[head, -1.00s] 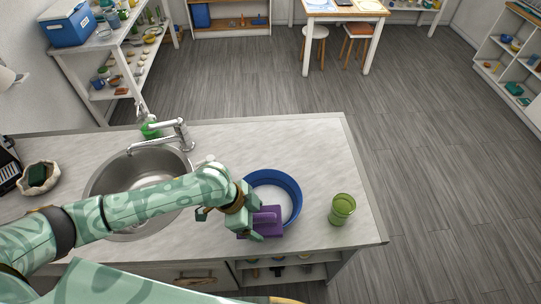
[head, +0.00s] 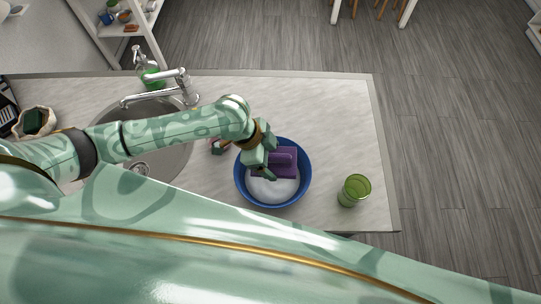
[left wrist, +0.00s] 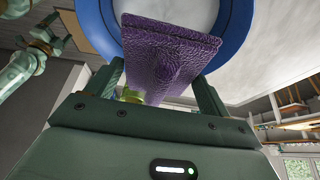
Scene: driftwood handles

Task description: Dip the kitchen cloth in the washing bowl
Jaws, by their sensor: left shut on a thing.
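The blue washing bowl (head: 239,190) stands on the counter, with a whitish inside. My left gripper (head: 270,162) is over the bowl's far part, shut on the purple kitchen cloth (head: 288,158). The cloth lies within the bowl's rim as seen from above. I cannot tell whether it touches what is in the bowl. In the left wrist view the cloth (left wrist: 165,50) is between the two fingers (left wrist: 158,90), in front of the blue bowl (left wrist: 236,35).
A green glass (head: 354,190) stands right of the bowl, near the counter's right edge. The sink (head: 172,165) and tap (head: 160,90) are to the left, with a green soap bottle (head: 152,76) behind. The counter (head: 325,110) behind the bowl is clear.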

